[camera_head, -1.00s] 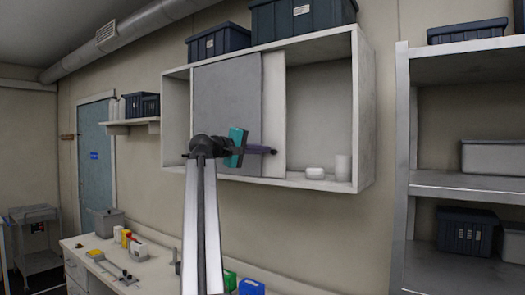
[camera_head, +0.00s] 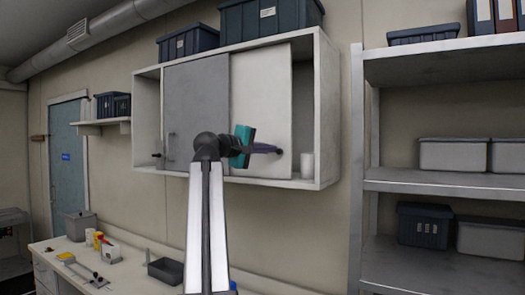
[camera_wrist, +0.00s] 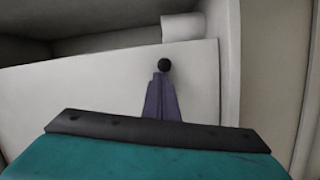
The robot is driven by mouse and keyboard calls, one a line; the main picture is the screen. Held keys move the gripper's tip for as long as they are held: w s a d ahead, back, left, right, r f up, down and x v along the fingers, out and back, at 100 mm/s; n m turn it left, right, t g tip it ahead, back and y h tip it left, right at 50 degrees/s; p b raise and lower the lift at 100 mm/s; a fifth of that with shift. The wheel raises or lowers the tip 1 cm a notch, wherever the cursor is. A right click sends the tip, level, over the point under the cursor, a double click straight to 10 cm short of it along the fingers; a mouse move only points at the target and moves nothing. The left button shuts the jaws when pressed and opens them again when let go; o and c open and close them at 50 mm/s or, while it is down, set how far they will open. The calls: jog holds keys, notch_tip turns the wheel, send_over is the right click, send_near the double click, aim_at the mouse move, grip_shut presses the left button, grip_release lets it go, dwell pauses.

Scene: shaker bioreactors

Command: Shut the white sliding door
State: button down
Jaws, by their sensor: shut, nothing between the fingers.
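The white sliding door (camera_head: 262,90) is in the wall cabinet, to the right of a grey door panel (camera_head: 195,95). A narrow gap stays open between its right edge and the cabinet's right side. It also shows in the wrist view (camera_wrist: 85,95), with a black round knob (camera_wrist: 164,65). My gripper (camera_head: 276,151) is at the knob near the door's lower right. Its purple fingers (camera_wrist: 160,98) are shut with nothing between them, their tips at the knob. I cannot tell whether they touch it.
A white cup (camera_head: 307,165) stands in the gap on the cabinet floor. Dark bins (camera_head: 270,18) sit on top of the cabinet (camera_head: 328,110). A metal shelf rack (camera_head: 356,150) stands to the right. A bench with small items (camera_head: 50,250) is below left.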

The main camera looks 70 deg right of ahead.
jog(key=s+a, duration=0.2)
jog(key=s, duration=0.7)
jog(key=shift+s, duration=0.35)
jog(key=shift+a+f+p, duration=0.1)
jog(key=shift+a+p, duration=0.15)
jog(key=shift+p, duration=0.05)
jog(key=p+v, duration=0.2)
jog(key=v, duration=0.7)
jog(key=shift+w+a, duration=0.25)
jog(key=shift+w, duration=0.25)
